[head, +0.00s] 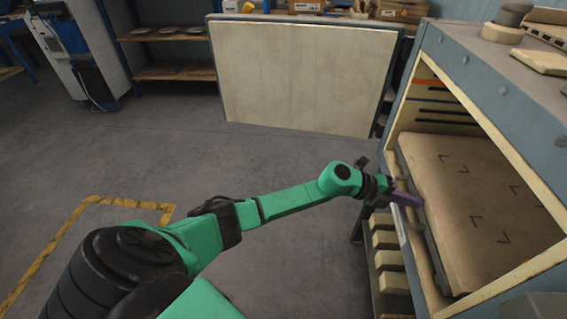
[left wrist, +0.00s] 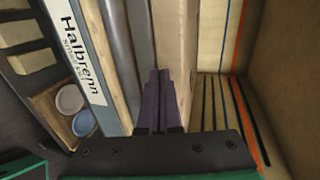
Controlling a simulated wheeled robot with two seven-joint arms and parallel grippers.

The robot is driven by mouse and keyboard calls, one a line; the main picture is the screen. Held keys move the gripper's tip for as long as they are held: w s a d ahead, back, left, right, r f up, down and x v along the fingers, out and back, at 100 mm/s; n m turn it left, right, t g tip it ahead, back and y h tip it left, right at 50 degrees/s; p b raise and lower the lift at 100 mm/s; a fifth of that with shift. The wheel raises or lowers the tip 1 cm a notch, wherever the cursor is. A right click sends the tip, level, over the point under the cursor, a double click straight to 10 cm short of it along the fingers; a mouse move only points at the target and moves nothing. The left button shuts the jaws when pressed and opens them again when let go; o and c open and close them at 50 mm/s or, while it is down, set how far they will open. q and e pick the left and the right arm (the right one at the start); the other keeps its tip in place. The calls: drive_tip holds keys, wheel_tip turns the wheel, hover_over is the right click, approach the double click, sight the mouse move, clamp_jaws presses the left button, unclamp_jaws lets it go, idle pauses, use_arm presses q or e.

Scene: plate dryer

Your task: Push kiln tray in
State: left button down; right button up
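The kiln tray (head: 485,190) is a flat beige slab with dark corner marks and a dark front edge. It lies inside the open kiln (head: 540,105) at the right of the head view. It also shows edge-on in the left wrist view (left wrist: 175,35). My left gripper (head: 418,203) is at the tray's front edge, in the kiln opening. Its purple fingers, also in the left wrist view (left wrist: 161,75), are close together with nothing visible between them. I cannot tell whether they touch the tray. My right gripper is not in view.
The kiln door (head: 305,75) stands wide open beyond my left arm. Shelves (head: 165,35) stand at the back. In the left wrist view, two small round dishes (left wrist: 70,100) lie beside the kiln's front. The floor at the left is clear, with yellow tape (head: 60,240).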

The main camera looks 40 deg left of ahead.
sight(426, 198)
use_arm(q)
drive_tip(key=w+d, duration=0.2)
drive_tip(key=d, duration=0.1)
drive_tip(key=w+d+b, duration=0.1)
drive_tip(key=shift+d, duration=0.4)
drive_tip(key=shift+r, duration=0.2)
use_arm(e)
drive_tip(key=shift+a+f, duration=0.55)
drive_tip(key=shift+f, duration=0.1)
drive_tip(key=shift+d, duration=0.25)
use_arm(q)
drive_tip(key=shift+r, duration=0.1)
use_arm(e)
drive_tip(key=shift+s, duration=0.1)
